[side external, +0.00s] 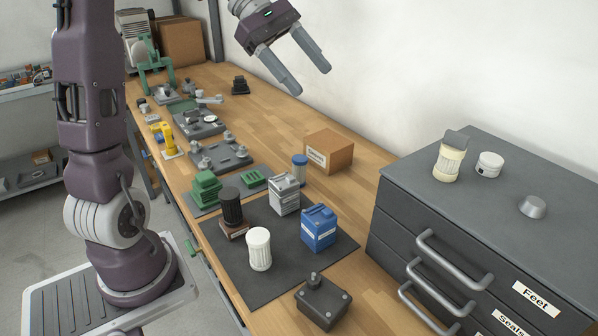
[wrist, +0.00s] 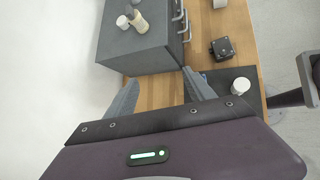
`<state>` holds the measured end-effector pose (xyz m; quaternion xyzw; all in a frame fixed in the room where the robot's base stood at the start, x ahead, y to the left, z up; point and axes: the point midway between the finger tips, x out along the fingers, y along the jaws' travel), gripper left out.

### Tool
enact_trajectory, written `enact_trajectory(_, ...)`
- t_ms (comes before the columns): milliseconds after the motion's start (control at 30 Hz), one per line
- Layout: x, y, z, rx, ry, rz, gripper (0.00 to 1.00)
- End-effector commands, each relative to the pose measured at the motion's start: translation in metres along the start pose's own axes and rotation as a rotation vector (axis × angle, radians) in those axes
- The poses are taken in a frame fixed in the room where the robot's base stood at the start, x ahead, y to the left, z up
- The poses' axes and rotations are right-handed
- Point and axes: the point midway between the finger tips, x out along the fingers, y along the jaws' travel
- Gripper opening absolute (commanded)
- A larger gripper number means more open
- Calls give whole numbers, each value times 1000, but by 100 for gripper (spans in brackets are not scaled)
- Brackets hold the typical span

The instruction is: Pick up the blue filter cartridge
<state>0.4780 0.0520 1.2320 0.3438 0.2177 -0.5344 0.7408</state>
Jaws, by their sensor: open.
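A small upright cylinder (side external: 299,168) with a blue top and a pale lower part stands on the bench in the side view, left of the cardboard box; it looks like the blue filter cartridge. A larger blue box-shaped canister (side external: 319,228) stands on the dark mat nearer the camera. My gripper (side external: 308,78) is open and empty, high above the back of the bench and well apart from both. In the wrist view my open fingers (wrist: 160,76) point toward the bench and cabinet. I cannot make out the cartridge there.
White (side external: 259,249), black (side external: 231,206) and grey (side external: 285,194) containers crowd the dark mat (side external: 245,283). A cardboard box (side external: 329,151) sits behind. A grey drawer cabinet (side external: 500,195) with a cream bottle (side external: 449,162) stands right. A black block (side external: 322,300) is at the front.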

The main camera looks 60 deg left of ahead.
Motion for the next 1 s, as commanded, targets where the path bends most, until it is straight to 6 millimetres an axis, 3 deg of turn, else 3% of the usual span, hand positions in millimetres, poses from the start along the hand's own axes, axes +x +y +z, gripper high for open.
enact_trajectory(100,-22,34,-51,-257,-130,100,62)
enact_trajectory(300,-63,64,-142,-609,-355,262,62)
enact_trajectory(500,44,21,-232,-599,-346,246,62)
enact_trajectory(700,111,-6,-296,-587,-341,248,62)
enact_trajectory(800,125,-9,-307,-582,-339,248,62)
enact_trajectory(1000,152,0,-304,-581,-339,247,62)
